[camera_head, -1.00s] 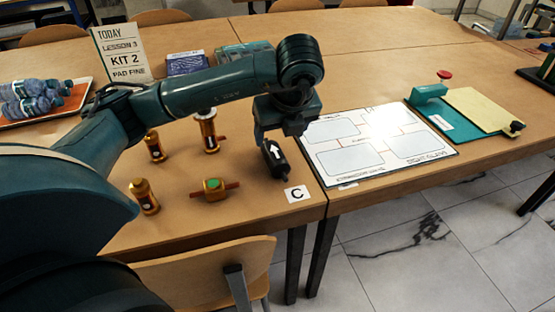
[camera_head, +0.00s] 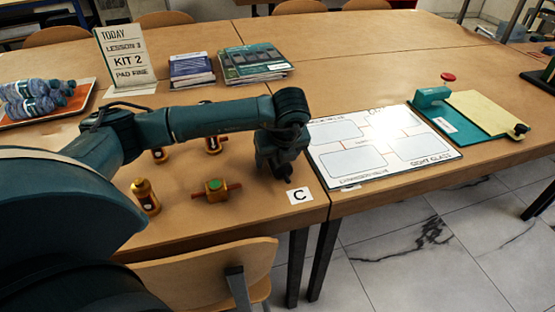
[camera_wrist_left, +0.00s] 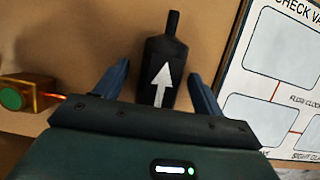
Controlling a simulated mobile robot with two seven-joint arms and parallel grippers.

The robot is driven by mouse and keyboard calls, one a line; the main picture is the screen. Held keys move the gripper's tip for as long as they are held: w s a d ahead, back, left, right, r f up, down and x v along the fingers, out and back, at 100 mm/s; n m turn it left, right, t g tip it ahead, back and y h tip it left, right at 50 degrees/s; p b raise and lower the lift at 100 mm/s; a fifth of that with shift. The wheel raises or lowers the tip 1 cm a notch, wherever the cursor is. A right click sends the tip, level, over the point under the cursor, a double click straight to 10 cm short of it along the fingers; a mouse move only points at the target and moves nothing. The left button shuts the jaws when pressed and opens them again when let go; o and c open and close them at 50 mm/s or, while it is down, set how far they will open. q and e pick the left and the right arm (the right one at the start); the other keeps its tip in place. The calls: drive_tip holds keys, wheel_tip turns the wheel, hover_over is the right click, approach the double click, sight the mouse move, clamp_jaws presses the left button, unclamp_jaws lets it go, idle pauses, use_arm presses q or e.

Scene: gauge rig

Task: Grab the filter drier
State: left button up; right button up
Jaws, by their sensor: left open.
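The filter drier (camera_wrist_left: 163,70) is a black cylinder with a white arrow and a narrow stem. In the left wrist view it lies between the two blue fingers of my left gripper (camera_wrist_left: 161,85), with a gap on each side. In the head view my left gripper (camera_head: 284,172) is low over the table beside the C card and hides nearly all of the drier. The gripper is open. My right gripper is not in view.
A C card (camera_head: 299,196) lies near the front edge. A brass part with a green top (camera_head: 214,189) and other brass fittings (camera_head: 146,196) stand to the left. A white diagram board (camera_head: 378,150) lies close on the right.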

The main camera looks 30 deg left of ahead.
use_arm(q)
drive_tip(key=shift+f+b, duration=0.2)
drive_tip(key=shift+b, duration=0.2)
idle(0.3)
drive_tip(key=shift+c, duration=0.3)
drive_tip(key=c, duration=1.1)
drive_tip(key=shift+c, duration=0.2)
